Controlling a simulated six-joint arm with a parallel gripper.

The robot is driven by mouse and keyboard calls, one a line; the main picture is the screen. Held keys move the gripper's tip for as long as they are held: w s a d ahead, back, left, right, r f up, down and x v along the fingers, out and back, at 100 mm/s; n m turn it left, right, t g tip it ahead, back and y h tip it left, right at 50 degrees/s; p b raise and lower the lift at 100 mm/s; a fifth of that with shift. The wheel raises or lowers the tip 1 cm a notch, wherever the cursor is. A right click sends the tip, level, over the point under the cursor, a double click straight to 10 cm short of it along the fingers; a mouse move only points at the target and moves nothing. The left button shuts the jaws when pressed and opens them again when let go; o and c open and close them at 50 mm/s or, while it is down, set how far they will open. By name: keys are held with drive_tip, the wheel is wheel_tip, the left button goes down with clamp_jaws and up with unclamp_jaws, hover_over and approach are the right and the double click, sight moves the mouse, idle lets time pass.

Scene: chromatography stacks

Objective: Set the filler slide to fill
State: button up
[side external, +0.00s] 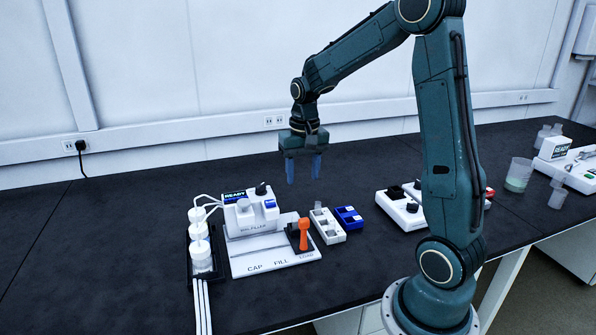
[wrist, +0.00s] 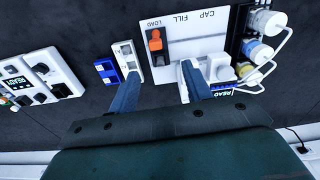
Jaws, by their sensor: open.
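The filler (side external: 251,212) is a white machine with a blue-edged READY display on a white base plate (side external: 262,262) marked CAP, FILL and LOAD. Its slide has an orange handle (side external: 304,234) on a dark block at the LOAD end of the plate; the handle also shows beside LOAD in the wrist view (wrist: 155,42). My gripper (side external: 303,173) hangs in the air above and behind the filler, pointing down. Its blue fingers are apart and empty, and nothing touches the slide. In the wrist view my gripper (wrist: 160,85) partly covers the filler body.
White bottles (side external: 200,245) with tubes stand in a dark rack left of the filler. A white tray (side external: 327,225) and a blue rack (side external: 348,217) sit close right of the handle. A white control unit (side external: 400,207) is farther right. The dark bench front left is clear.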

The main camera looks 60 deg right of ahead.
sight(304, 219)
drive_tip(key=shift+w+d+f+m, duration=0.25)
drive_tip(key=shift+d+f+m, duration=0.05)
drive_tip(key=shift+d+f, duration=0.75)
drive_tip(key=shift+a+f, duration=0.1)
drive_tip(key=shift+f, duration=6.75)
clamp_jaws()
